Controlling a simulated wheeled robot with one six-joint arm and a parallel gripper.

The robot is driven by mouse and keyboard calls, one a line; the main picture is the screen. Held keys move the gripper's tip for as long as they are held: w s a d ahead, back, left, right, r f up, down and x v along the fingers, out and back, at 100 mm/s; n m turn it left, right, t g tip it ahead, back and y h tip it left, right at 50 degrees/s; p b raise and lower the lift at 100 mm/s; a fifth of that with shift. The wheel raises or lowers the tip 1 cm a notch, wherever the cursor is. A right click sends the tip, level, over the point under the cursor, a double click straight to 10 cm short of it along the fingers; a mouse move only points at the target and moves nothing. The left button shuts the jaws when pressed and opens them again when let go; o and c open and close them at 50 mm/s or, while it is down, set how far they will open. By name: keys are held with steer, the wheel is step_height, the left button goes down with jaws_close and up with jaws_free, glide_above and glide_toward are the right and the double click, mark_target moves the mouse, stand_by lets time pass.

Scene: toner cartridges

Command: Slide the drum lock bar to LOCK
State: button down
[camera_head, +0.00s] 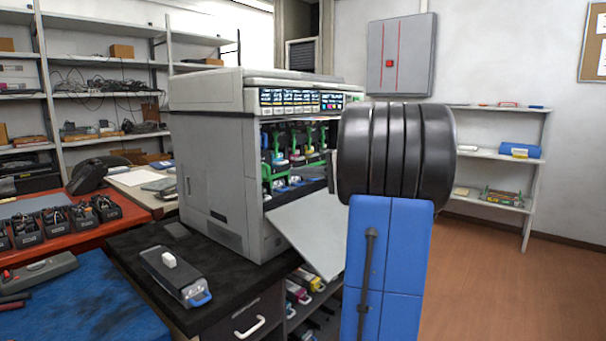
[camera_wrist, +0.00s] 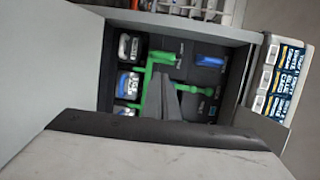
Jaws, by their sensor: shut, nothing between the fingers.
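The printer (camera_head: 215,185) stands on a dark bench with its front open, and its bay shows several green parts (camera_head: 309,136). In the wrist view, which is turned on its side, a branching green bar (camera_wrist: 149,72) and a green handle (camera_wrist: 194,88) lie in the dark bay. I cannot tell which green part is the drum lock bar, and its LOCK marking is too small to read. My gripper (camera_wrist: 160,82) is shut and empty in front of the bay, beside the green bar in the picture. Contact is unclear. My arm hides part of the bay in the head view.
The printer's front door (camera_head: 312,232) hangs open below the bay. Colour labels (camera_head: 302,101) line the edge above it. A grey cartridge (camera_head: 174,275) lies on the dark bench (camera_head: 140,242). The red table (camera_head: 95,236) stands left, and the floor at right is clear.

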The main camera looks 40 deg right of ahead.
mark_target(265, 172)
steer(key=shift+x, duration=4.15)
steer(key=shift+s+a, duration=0.1)
steer(key=shift+a, duration=1)
steer(key=shift+s, duration=0.1)
steer(key=v, duration=0.7)
steer(key=shift+a+f, duration=0.25)
steer(key=shift+f, duration=0.15)
steer(key=shift+s, duration=0.15)
